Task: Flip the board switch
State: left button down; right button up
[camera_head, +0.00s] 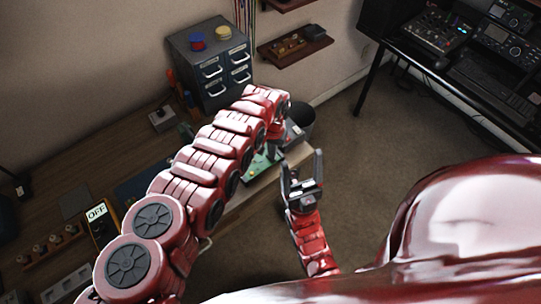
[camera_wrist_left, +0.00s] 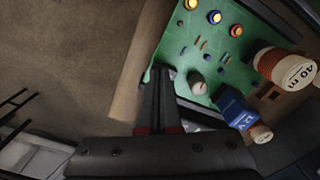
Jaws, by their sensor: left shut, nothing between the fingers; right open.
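The green board (camera_head: 258,166) lies at the bench's right edge in the head view, partly covered by my left arm. I cannot pick out the switch for certain; part of the board is behind my fingers. My left gripper (camera_wrist_left: 160,72) is shut and empty, its tips over the board's edge; I cannot tell whether they touch. My right gripper (camera_head: 302,168) is open and empty, right of the board.
A grey drawer cabinet (camera_head: 208,68) stands at the back of the wooden bench (camera_head: 110,145). An OFF sign (camera_head: 97,212) is at the left. A dark bin (camera_head: 300,115) stands beyond the board. The carpet (camera_head: 365,150) is open to the right.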

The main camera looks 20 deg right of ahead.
pick_arm(q)
notch_tip(320, 180, up, 7)
jog(key=p, duration=0.6)
jog(key=shift+a, duration=0.1)
dwell(0.3)
jog(key=shift+s, duration=0.1)
